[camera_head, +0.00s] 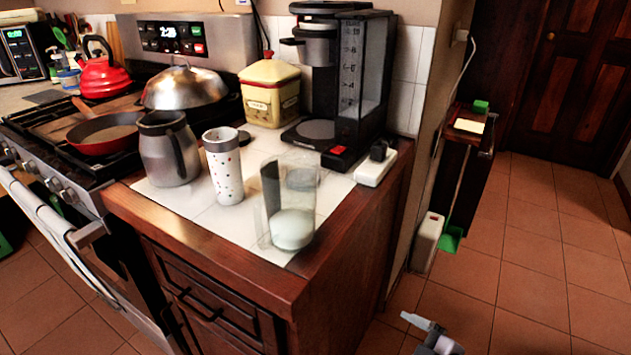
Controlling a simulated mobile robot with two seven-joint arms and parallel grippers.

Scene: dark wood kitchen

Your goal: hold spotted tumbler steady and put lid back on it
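The white spotted tumbler (228,178) stands upright on the white tiled counter, between a steel carafe and a clear glass container. Its top shows a grey rim; I cannot tell whether the top is open. A small dark round piece (243,137) sits just behind and right of the tumbler's top. It may be the lid, but it is too small to be sure. My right gripper (424,324) shows at the bottom edge, over the floor to the right of the counter and well away from the tumbler. Its opening is unclear. My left gripper is not in view.
The steel carafe (168,150) stands close left of the tumbler. The clear glass container (272,205), with something white in its bottom, stands right near the counter's front edge. A yellow canister (270,97) and a coffee maker (372,75) stand behind. The stove is left.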

